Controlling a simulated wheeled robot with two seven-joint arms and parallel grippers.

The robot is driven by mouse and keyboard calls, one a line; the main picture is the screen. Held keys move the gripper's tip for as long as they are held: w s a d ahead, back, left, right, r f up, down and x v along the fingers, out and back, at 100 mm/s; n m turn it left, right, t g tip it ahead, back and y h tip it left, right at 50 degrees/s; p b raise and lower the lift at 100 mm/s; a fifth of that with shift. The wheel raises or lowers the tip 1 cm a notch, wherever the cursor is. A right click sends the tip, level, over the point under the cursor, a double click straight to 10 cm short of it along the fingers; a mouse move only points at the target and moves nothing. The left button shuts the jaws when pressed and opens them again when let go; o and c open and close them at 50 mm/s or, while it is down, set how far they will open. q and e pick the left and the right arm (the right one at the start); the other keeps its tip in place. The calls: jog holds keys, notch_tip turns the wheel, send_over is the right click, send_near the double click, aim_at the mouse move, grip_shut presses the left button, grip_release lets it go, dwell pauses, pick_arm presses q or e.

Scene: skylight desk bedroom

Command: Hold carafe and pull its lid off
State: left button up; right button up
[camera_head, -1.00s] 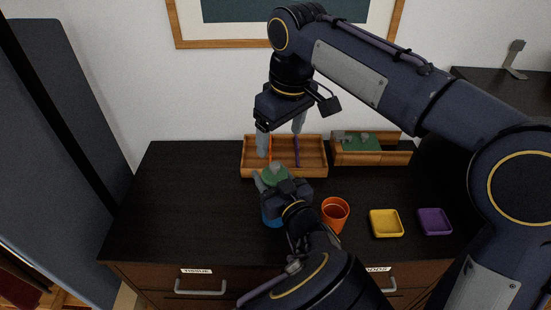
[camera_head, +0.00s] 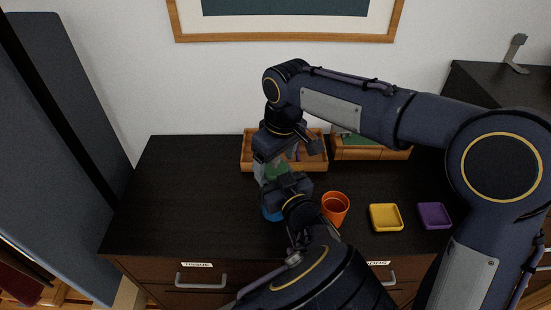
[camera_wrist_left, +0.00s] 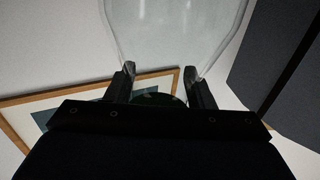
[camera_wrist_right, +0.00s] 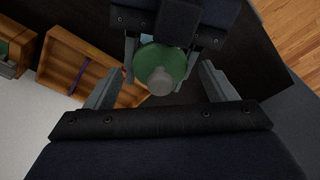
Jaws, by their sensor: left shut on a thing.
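The green lid (camera_head: 277,171) sits on top of the carafe. In the right wrist view the lid (camera_wrist_right: 172,58) has a grey knob (camera_wrist_right: 160,80). My right gripper (camera_wrist_right: 158,82) is open above the lid, one finger on each side of the knob, apart from it. In the head view the right gripper (camera_head: 277,168) partly covers the lid.
An orange cup (camera_head: 335,209) stands close right of the carafe. A yellow dish (camera_head: 386,217) and a purple dish (camera_head: 434,215) lie further right. Wooden trays (camera_head: 247,158) stand behind, against the wall. The left part of the dark desktop (camera_head: 185,190) is clear.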

jog(key=c, duration=1.1)
jog(key=shift+r, duration=0.2)
jog(key=shift+r, duration=0.95)
jog(key=shift+c, duration=0.3)
jog(key=shift+r, duration=2.05)
pick_arm(q)
jog(key=o, duration=1.4)
jog(key=shift+o, duration=0.2)
